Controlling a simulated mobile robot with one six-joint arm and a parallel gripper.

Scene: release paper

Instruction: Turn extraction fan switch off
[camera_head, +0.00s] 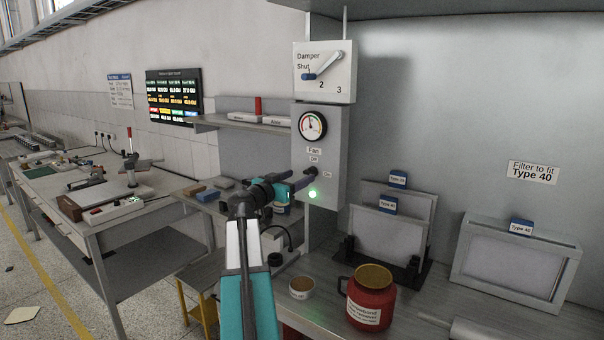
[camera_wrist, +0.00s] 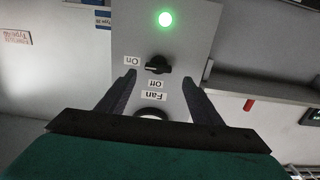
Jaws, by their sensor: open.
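The fan control panel (camera_head: 300,140) is a grey box with a round gauge and "Fan", "Off" and "On" labels. The black fan switch (camera_wrist: 158,64) sits below the labels, and it also shows in the head view (camera_head: 311,171). Its handle lies horizontal, in line with the "On" label (camera_wrist: 133,61). The "Off" label (camera_wrist: 155,83) is at right angles to it. A green lamp (camera_head: 312,194) beneath the switch is lit. My gripper (camera_wrist: 158,79) is open and empty, its fingers pointing at the panel on either side of the switch, seemingly not touching it.
A damper panel (camera_head: 325,72) with a lever is above. A red canister (camera_head: 370,297) and a small tin (camera_head: 301,287) stand on the bench below. Filter frames (camera_head: 392,222) stand to the right. A shelf (camera_head: 235,124) adjoins the panel on the left.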

